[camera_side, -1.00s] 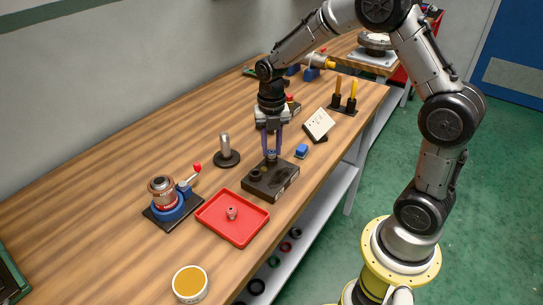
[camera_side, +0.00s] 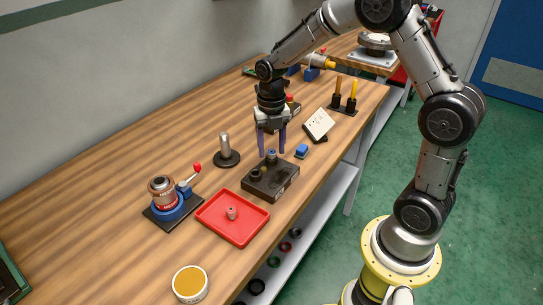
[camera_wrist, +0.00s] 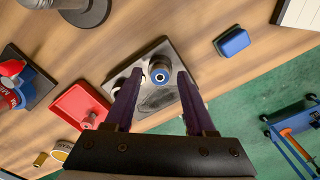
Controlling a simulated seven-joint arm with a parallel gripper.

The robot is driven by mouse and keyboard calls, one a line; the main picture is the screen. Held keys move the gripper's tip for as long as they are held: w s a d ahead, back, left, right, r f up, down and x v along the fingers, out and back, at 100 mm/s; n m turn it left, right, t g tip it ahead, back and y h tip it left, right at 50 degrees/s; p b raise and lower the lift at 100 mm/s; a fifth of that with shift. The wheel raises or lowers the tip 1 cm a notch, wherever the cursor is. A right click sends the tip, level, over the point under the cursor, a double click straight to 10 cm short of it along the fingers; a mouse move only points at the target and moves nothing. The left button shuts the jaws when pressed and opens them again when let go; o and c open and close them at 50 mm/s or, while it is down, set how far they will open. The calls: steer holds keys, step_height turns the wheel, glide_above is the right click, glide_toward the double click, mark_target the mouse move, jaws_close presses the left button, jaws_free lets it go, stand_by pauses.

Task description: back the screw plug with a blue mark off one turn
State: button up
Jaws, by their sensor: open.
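The screw plug with a blue mark (camera_side: 271,155) stands upright at the far end of a dark block (camera_side: 274,187). In the wrist view its top shows a blue ring (camera_wrist: 159,74), and the block (camera_wrist: 152,50) lies around it. My gripper (camera_side: 272,154) is open above the block, its purple fingers on either side of the plug and apart from it. In the wrist view the fingers (camera_wrist: 155,80) are spread wide with nothing between them touching. A second, lower dark fitting (camera_side: 255,172) is on the block's near end.
A red tray (camera_side: 232,228) holding a small metal part (camera_side: 231,212) lies left of the block. A yellow-topped tin (camera_side: 190,283) is in front.

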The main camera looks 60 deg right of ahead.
steer(key=m, duration=1.5)
steer(key=shift+m, duration=0.3)
steer(key=m, duration=1.2)
jaws_close()
